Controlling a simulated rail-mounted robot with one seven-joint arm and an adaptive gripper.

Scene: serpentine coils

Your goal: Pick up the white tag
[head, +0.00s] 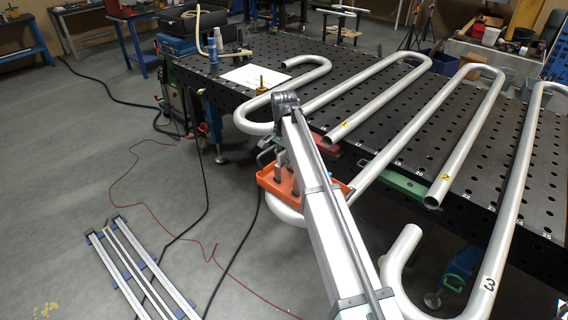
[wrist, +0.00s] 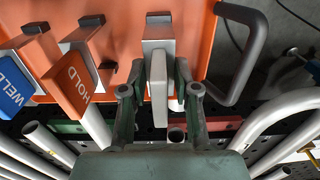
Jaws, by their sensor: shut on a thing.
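The white tag (wrist: 158,85) is a pale upright plate with a grey block at its top, in the middle of the wrist view. My gripper (wrist: 161,78) has its green fingers on either side of it and is shut on it. The tag is in front of an orange rack (wrist: 212,50); whether it touches the rack is unclear. A blue WELD tag (wrist: 12,83) and an orange HOLD tag (wrist: 72,85) hang to its left. In the head view the orange rack (head: 270,183) is at the table's front edge, partly behind my arm; the gripper cannot be made out there.
Bent grey pipes (head: 455,100) lie across the black perforated table (head: 405,150), several overhanging its front edge. A grey handle (wrist: 245,55) is right of the tag in the wrist view. Rails (head: 135,265) lie on the floor at left.

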